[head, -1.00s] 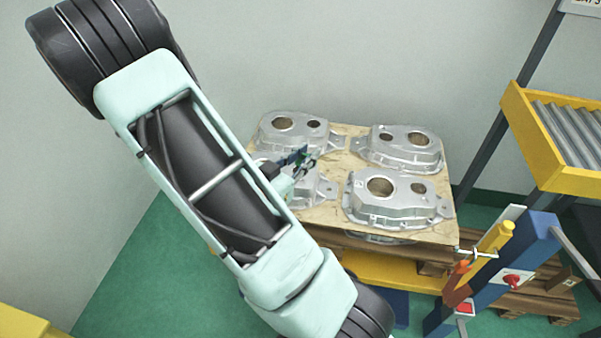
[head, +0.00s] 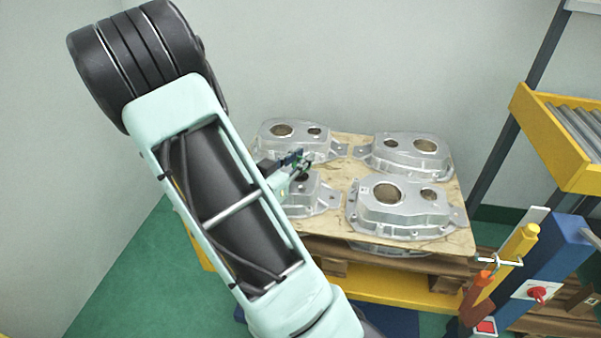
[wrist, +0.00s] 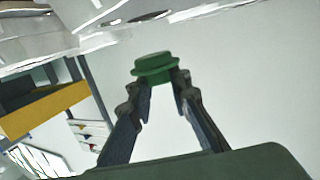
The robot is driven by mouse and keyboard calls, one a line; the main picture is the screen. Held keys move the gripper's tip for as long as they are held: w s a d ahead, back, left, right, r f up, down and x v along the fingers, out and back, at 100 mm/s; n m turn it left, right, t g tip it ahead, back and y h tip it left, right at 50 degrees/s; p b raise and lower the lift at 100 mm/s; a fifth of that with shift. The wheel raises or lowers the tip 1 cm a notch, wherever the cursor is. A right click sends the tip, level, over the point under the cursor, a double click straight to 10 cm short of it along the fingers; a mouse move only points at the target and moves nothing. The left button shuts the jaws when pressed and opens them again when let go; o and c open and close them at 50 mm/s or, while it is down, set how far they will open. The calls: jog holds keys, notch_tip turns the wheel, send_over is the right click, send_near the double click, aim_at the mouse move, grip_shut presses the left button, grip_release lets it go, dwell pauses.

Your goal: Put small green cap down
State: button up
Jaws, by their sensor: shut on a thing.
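The small green cap (wrist: 155,65) is held between the fingertips of my gripper (wrist: 160,85) in the wrist view. Its wide rim faces away from the fingers, and nothing is seen touching it there. In the head view my gripper (head: 305,162) is over the left part of the pallet, close to the two left castings. The cap is too small to make out clearly in the head view. The near left casting (head: 316,200) is partly hidden by my arm.
Other silver castings stand on the wooden sheet (head: 338,205): far left (head: 298,133), far right (head: 405,155) and near right (head: 405,210). A yellow roller conveyor (head: 560,140) is at the right. A blue post (head: 550,262) with a red button stands at the front right.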

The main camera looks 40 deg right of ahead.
jog(key=f+b, duration=0.1)
jog(key=f, duration=0.1)
jog(key=w+f, duration=0.1)
jog(key=f, duration=0.1)
jog(key=shift+d+f+b, duration=0.15)
jog(key=shift+d+b, duration=0.05)
jog(key=shift+b, duration=0.15)
jog(key=shift+s, duration=0.1)
jog(key=o, duration=0.7)
jog(key=shift+a, duration=0.2)
jog(key=p+v, duration=0.3)
jog(key=v, duration=0.8)
jog(key=shift+s+a, duration=0.15)
jog(key=shift+a, duration=0.15)
